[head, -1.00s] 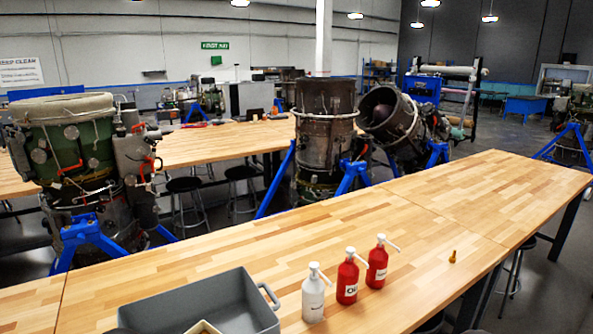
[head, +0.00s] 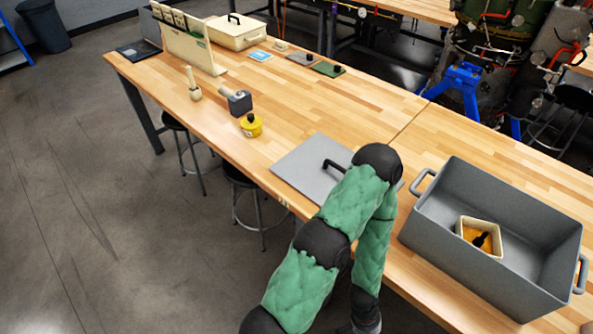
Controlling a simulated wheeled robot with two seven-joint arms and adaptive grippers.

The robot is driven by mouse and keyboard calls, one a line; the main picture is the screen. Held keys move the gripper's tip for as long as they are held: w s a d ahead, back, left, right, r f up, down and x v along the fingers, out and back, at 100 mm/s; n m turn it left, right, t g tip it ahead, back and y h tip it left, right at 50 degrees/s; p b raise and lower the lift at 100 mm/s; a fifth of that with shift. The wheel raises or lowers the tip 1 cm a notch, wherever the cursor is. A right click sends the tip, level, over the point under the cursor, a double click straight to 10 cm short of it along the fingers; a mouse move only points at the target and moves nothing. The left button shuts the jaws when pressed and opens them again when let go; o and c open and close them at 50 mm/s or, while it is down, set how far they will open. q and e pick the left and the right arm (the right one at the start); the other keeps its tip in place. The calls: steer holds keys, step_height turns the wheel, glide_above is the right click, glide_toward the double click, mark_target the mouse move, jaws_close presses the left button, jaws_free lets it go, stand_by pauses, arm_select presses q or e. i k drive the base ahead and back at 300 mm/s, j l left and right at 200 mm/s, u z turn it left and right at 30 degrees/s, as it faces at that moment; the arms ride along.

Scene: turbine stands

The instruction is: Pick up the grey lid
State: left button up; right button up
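The grey lid (head: 301,168) is a flat square plate with a black bar handle (head: 336,166). In the head view it lies flat on the wooden table near its front edge, left of the grey bin. A green padded arm of mine rises from the bottom and bends in front of the lid, hiding part of its right side. The arm folds back down to a black part at the bottom edge. No gripper fingers show for either arm.
The open grey bin (head: 432,212) holds a small cream box (head: 463,226). Left of the lid stand a yellow container (head: 251,126), a grey-headed mallet (head: 238,101) and a wooden tool (head: 193,84). A cream case (head: 236,33) stands farther back. Stools (head: 240,180) stand below the front edge.

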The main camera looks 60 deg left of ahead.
mark_target(316, 166)
steer(key=u, duration=1.65)
